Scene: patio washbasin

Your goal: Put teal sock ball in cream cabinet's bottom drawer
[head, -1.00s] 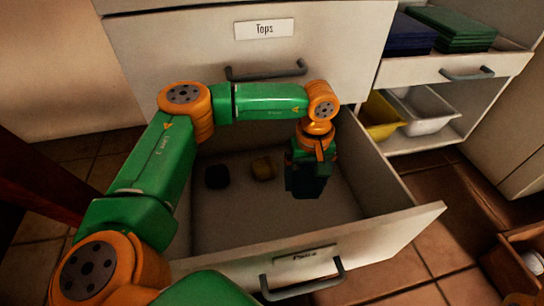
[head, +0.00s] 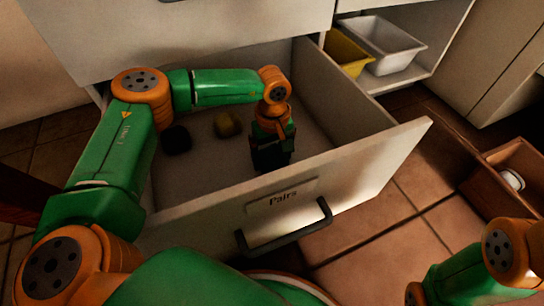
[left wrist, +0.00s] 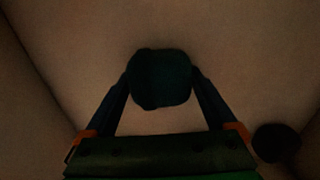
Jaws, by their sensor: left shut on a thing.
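The cream cabinet's low drawer, with a front (head: 365,185) labelled "Pairs", is pulled open. My left gripper (head: 272,160) points down inside it, close behind the front panel. It is shut on a dark teal sock ball (left wrist: 160,79), which shows between the fingers in the left wrist view. The ball is over the drawer floor; I cannot tell whether it touches. In the head view the ball is hard to make out against the dark fingers. My right gripper is out of view; only part of my right arm shows at the lower right.
A shut drawer (head: 200,30) is above. White (head: 383,42) and yellow (head: 346,52) bins stand right. A wooden crate (head: 495,190) is on the tiled floor.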

